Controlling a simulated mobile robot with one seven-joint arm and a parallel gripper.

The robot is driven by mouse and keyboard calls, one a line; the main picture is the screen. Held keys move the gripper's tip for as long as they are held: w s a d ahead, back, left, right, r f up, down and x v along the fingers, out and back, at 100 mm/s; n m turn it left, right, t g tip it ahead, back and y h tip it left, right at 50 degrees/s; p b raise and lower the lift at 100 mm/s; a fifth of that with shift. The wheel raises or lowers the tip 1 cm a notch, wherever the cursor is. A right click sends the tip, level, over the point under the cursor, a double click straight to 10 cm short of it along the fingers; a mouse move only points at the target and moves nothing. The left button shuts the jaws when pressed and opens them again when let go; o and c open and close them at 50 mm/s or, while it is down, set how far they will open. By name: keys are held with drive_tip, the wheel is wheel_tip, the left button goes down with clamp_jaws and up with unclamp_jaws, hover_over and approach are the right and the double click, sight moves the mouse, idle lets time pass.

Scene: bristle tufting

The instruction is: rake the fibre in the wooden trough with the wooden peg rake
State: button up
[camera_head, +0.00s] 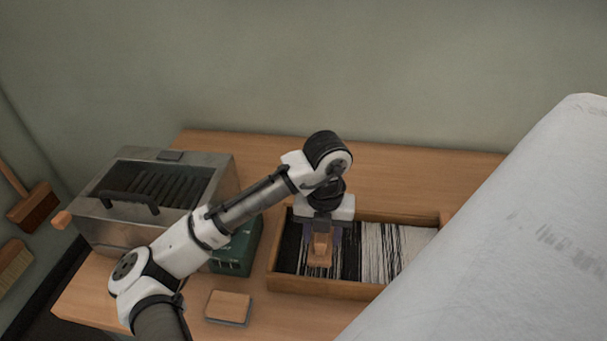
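The wooden trough (320,287) sits on the table and holds fibre strands laid side by side. Dark fibre (290,247) lies at its left and pale fibre (385,250) at its right. My gripper (321,240) points down over the left-middle part of the trough. A small wooden piece, which looks like the peg rake (320,250), is between its fingers. The rake's lower end is over or in the dark fibre. I cannot tell whether its pegs touch the strands.
A grey metal box (120,226) with a black handle stands at the left. A dark green box (233,255) is left of the trough. A small wooden block (228,307) lies in front. A large pale slab (510,240) blocks the lower right. Brushes (33,207) hang at far left.

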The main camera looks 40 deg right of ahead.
drive_tip(key=s+d+p, duration=0.2)
drive_tip(key=s+d, duration=0.3)
drive_tip(key=s, duration=0.1)
drive_tip(key=s+d+p, duration=0.2)
drive_tip(key=s+d, duration=0.3)
drive_tip(key=s+d+p, duration=0.2)
drive_tip(key=s+d, duration=0.3)
drive_tip(key=s, duration=0.1)
drive_tip(key=shift+s, duration=0.35)
drive_tip(key=w+a+b, duration=0.1)
drive_tip(key=w+a, duration=0.5)
drive_tip(key=w, duration=0.1)
drive_tip(key=w+a+b, duration=0.1)
drive_tip(key=w+a, duration=0.5)
drive_tip(key=w, duration=0.1)
drive_tip(key=w+a+b, duration=0.2)
drive_tip(key=w+a, duration=0.4)
drive_tip(key=w, duration=0.2)
drive_tip(key=shift+a, duration=0.35)
drive_tip(key=shift+w+a, duration=0.1)
drive_tip(key=shift+w, duration=0.05)
